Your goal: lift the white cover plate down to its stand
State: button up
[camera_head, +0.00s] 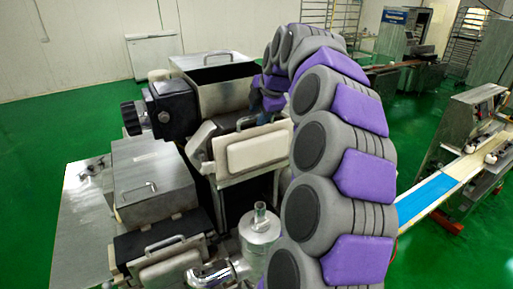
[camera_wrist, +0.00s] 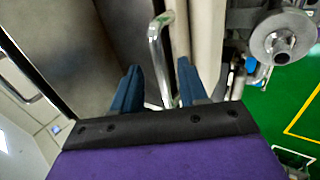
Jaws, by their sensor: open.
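The white cover plate (camera_head: 258,150) is a pale rounded slab on a metal frame at the machine's front, with a metal handle on its top edge. My gripper (camera_head: 267,102) is just above that handle in the head view, partly hidden by my arm. In the wrist view my gripper (camera_wrist: 159,66) has its two blue fingers apart. A bent metal handle (camera_wrist: 155,45) runs between them, with a gap visible on either side. Whether the fingers touch it is unclear. I cannot pick out the plate's stand with certainty.
An open metal hopper (camera_head: 213,75) stands behind the plate. A metal cylinder (camera_head: 259,232) with a pipe is below it. A second pale plate with a handle (camera_head: 170,270) is at lower left. A conveyor (camera_head: 425,195) lies to the right, across green floor.

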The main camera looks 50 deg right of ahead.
jog(key=shift+w+d+f, duration=0.1)
jog(key=shift+d+f, duration=0.05)
jog(key=shift+d, duration=0.1)
jog(key=shift+a+r, duration=0.2)
jog(key=shift+a, duration=0.2)
jog(key=shift+c, duration=0.9)
jog(key=shift+a, duration=0.4)
jog(key=c, duration=0.6)
jog(key=shift+d, duration=0.35)
grip_shut()
jog(key=shift+s+f, duration=0.1)
jog(key=shift+s, duration=0.1)
